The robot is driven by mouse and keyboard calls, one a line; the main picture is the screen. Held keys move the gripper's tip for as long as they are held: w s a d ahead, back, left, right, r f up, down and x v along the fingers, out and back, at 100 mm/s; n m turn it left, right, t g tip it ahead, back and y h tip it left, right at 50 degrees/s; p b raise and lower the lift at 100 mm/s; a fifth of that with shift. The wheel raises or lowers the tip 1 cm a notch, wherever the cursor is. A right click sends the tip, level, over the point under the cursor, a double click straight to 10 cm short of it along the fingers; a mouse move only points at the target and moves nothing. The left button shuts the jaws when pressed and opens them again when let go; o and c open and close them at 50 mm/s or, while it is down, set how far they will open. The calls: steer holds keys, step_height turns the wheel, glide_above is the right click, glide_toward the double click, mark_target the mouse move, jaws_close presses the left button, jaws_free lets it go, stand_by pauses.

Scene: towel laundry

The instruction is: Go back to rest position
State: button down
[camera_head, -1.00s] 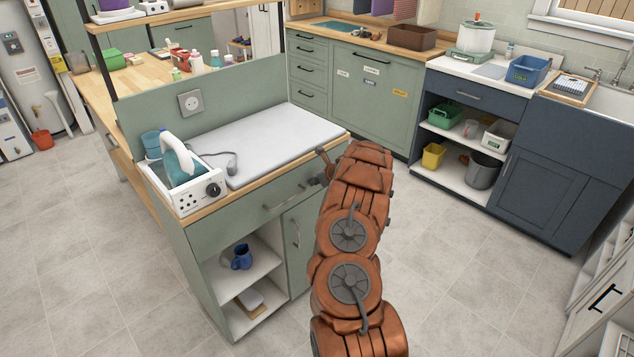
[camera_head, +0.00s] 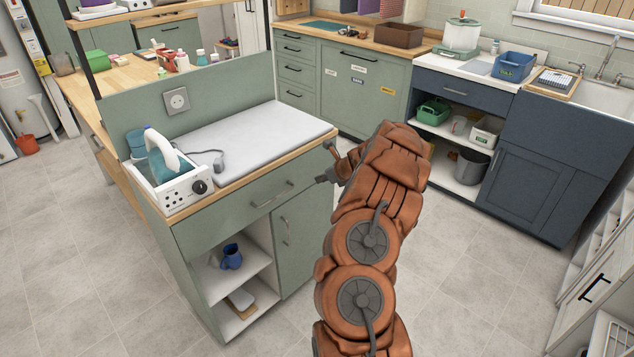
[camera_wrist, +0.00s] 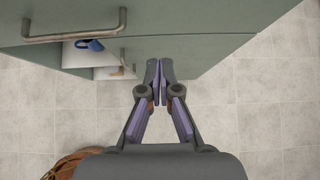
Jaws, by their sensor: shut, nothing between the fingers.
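My gripper (camera_wrist: 158,72) is shut and empty in the wrist view, with its fingertips together in front of the green cabinet. In the head view my gripper is seen only in part at the left of my copper-coloured arm, near the right end of the ironing cabinet (camera_head: 304,222). I cannot tell there whether it touches the cabinet. In the wrist view the drawer handle (camera_wrist: 70,37) lies to the left of the fingers.
A white ironing pad (camera_head: 240,135) lies on the cabinet top. A white caddy (camera_head: 172,192) with an iron (camera_head: 166,155) stands at its left. A blue jug (camera_head: 231,257) sits on the open shelf. Dark blue sink cabinets (camera_head: 545,165) stand at right. Tiled floor (camera_head: 480,265) is clear between.

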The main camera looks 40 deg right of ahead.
steer(key=shift+v, duration=1.5)
steer(key=w+a+r+n+y, duration=0.1)
steer(key=a+r+n, duration=0.2)
steer(key=a, duration=0.4)
steer(key=w+a+r+n+g+y, duration=0.1)
steer(key=a+r+n+y, duration=0.15)
steer(key=a, duration=0.45)
steer(key=w+a+r+n+y, duration=0.1)
steer(key=a+r+n, duration=0.3)
steer(key=a, duration=0.3)
steer(key=s+a+r+n+g, duration=0.2)
steer(key=s+a+r+n, duration=0.15)
steer(key=a, duration=0.55)
steer(key=s+a+r+n+g, duration=0.2)
steer(key=s+a+n, duration=0.3)
steer(key=a, duration=0.4)
steer(key=s+a+r+n+g, duration=0.1)
steer(key=s+a+n+g, duration=0.1)
steer(key=s+a+n, duration=0.45)
steer(key=s+a+n+g, duration=0.2)
steer(key=s+a+n, duration=0.1)
steer(key=s, duration=0.7)
steer(key=s+d+f+n+g+h, duration=0.1)
steer(key=s+n+h, duration=0.4)
steer(key=s, duration=1.4)
steer(key=d+n+g, duration=0.1)
steer(key=d+n, duration=0.1)
steer(key=n, duration=0.1)
steer(key=shift+f, duration=0.15)
